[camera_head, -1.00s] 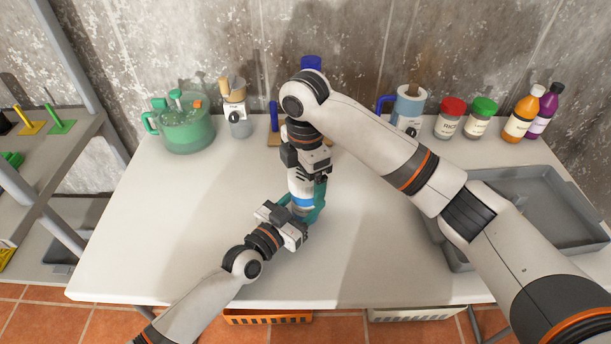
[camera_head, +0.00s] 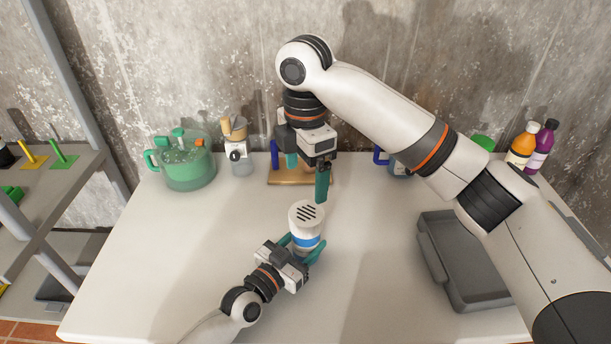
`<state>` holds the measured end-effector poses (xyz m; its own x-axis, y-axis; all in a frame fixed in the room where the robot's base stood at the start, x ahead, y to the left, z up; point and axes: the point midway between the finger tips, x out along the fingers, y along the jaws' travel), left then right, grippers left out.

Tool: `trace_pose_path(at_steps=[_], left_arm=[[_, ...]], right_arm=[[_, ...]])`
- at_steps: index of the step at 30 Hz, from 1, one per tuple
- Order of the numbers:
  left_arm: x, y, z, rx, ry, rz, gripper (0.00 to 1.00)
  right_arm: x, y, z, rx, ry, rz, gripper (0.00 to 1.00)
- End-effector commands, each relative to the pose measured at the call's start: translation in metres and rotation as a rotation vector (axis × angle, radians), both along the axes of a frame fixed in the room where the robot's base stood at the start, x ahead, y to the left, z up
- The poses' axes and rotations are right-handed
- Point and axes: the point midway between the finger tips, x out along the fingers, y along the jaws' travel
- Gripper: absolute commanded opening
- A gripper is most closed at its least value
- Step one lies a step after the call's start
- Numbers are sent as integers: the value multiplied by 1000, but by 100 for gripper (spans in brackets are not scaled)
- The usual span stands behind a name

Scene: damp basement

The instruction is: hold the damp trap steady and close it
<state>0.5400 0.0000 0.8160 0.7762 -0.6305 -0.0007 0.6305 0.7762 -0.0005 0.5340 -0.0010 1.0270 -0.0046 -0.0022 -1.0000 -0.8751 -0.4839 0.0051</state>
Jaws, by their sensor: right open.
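The damp trap (camera_head: 307,222) is a white cup with a blue band and a slotted white lid on top, upright at the middle of the table. My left gripper (camera_head: 303,248) comes in from the front left, its teal fingers on both sides of the trap's lower body, shut on it. My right gripper (camera_head: 307,174) hangs above and just behind the trap, pointing down, fingers apart and empty. It is clear of the lid. The lid looks seated on the cup; whether it is fully tight I cannot tell.
The white table (camera_head: 180,250) is clear around the trap. A green pot (camera_head: 187,168), a small grinder-like device (camera_head: 236,150) and a wooden stand (camera_head: 290,178) line the back. A grey tray (camera_head: 462,265) lies at right. Orange (camera_head: 521,147) and purple (camera_head: 541,150) bottles stand back right.

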Motion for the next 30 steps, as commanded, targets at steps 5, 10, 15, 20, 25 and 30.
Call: trace_pose_path(at_steps=[5,10,15,20,25,30], left_arm=[[0,0,1,-2,-2,0,69],[0,0,1,-1,-2,0,81],[0,0,0,-1,-1,0,81],[-9,8,-1,2,1,1,81],[-35,29,-2,3,1,0,81],[-64,52,-1,3,2,0,81]], right_arm=[[0,0,0,0,0,0,88],[0,0,0,0,0,0,88],[0,0,-1,0,0,0,88],[0,0,-1,0,0,0,88],[0,0,-1,0,0,0,88],[0,0,-1,0,0,0,88]])
